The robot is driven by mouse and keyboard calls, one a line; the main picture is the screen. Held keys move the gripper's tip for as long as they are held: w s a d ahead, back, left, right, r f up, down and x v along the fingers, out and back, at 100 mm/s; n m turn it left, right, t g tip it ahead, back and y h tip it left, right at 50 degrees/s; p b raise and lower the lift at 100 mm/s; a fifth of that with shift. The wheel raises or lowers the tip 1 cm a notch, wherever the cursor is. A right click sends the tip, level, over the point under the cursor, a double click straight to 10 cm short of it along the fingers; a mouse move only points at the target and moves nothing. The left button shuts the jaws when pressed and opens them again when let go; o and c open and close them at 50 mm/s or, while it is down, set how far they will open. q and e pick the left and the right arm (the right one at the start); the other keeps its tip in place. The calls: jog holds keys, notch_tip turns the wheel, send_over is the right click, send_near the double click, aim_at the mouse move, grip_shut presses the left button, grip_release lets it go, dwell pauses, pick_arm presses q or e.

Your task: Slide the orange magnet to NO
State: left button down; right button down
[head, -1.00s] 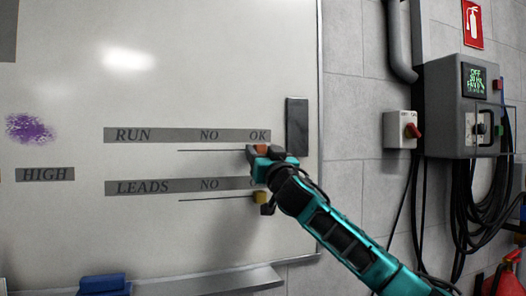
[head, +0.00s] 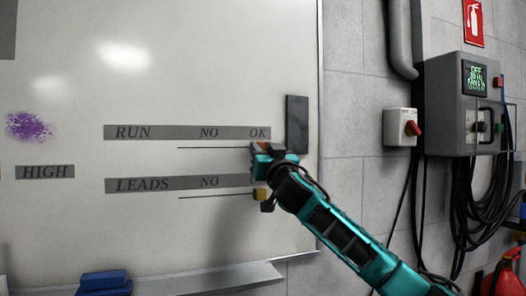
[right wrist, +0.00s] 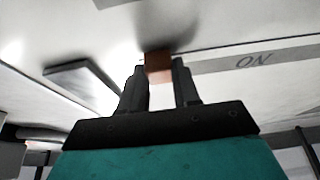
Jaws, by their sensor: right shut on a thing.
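The orange magnet (head: 262,146) sits on the whiteboard at the right end of the RUN line, under the word OK. My right gripper (head: 263,148) reaches up to it from the lower right and is shut on it. In the right wrist view the magnet (right wrist: 158,65) shows between the two fingertips, against the board. The RUN strip (head: 165,133) carries the words NO (head: 209,133) and OK (head: 258,133); NO lies left of the magnet. My left gripper is not in view.
A yellow magnet (head: 260,194) sits on the LEADS line below, close to my right gripper. A dark block (head: 297,124) is on the board to the right. The board's tray (head: 215,279) runs below. The line left of the orange magnet is clear.

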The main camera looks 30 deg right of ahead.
aim_at(208, 143)
jog(key=w+a, duration=0.1)
jog(key=a, duration=0.3)
jog(key=w+a+b, duration=0.1)
jog(key=a, duration=0.3)
jog(key=w+a, duration=0.1)
jog(key=a, duration=0.3)
jog(key=shift+a, duration=0.25)
jog(key=c, duration=0.9)
grip_release()
jog(key=shift+a, duration=0.15)
jog(key=shift+o, duration=0.5)
jog(key=b+v, duration=0.2)
jog(key=v, duration=1.1)
